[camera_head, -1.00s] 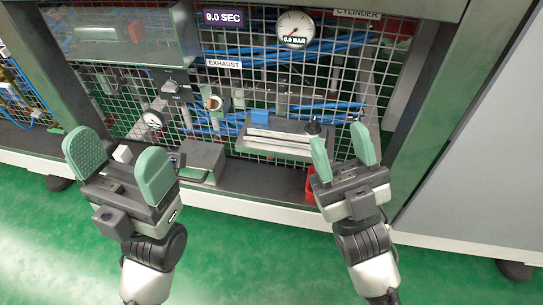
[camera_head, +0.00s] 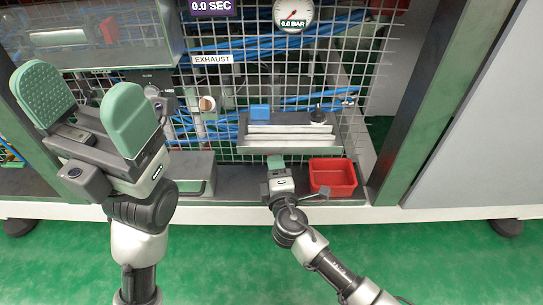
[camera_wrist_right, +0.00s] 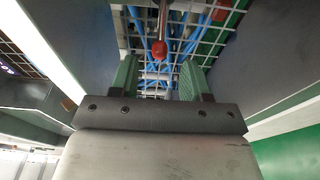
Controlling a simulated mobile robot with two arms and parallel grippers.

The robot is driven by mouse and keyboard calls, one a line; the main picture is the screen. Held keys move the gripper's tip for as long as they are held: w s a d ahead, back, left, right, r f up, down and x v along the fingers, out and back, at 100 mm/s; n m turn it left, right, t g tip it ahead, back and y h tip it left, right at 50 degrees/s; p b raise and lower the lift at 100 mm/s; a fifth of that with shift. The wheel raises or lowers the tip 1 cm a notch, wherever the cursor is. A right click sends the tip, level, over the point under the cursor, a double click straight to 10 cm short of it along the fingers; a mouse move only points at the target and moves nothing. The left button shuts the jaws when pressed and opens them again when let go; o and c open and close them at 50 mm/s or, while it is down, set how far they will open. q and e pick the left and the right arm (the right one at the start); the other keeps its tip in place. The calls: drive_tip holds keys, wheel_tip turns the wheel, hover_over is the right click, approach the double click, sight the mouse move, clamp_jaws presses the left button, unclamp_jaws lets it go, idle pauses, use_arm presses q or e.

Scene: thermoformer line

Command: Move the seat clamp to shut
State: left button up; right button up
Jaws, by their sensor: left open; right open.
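In the right wrist view, a thin lever with a red tip (camera_wrist_right: 159,48) hangs in front of the mesh, framed between the fingers of my right gripper (camera_wrist_right: 158,78). It may be the seat clamp's handle; I cannot tell whether the clamp is open or shut. The fingers stand apart and do not visibly touch the lever. In the head view my right gripper (camera_head: 277,163) is low at the shelf, below the bracket with silver bars (camera_head: 290,135), and hides what lies behind it. My left gripper (camera_head: 84,92) is open and empty at the left.
A red bin (camera_head: 333,177) sits on the shelf just right of my right gripper. A grey box (camera_head: 190,172) stands to the left. A pressure gauge (camera_head: 293,12) and blue hoses (camera_head: 250,45) are above. A dark post (camera_head: 440,105) bounds the right side.

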drive_tip(key=w, duration=0.1)
drive_tip(key=w+b, duration=0.1)
drive_tip(key=w, duration=0.1)
drive_tip(key=w+a, duration=0.1)
drive_tip(key=w, duration=0.1)
drive_tip(key=shift+w+b, duration=0.25)
drive_tip(key=shift+b, duration=0.05)
clamp_jaws()
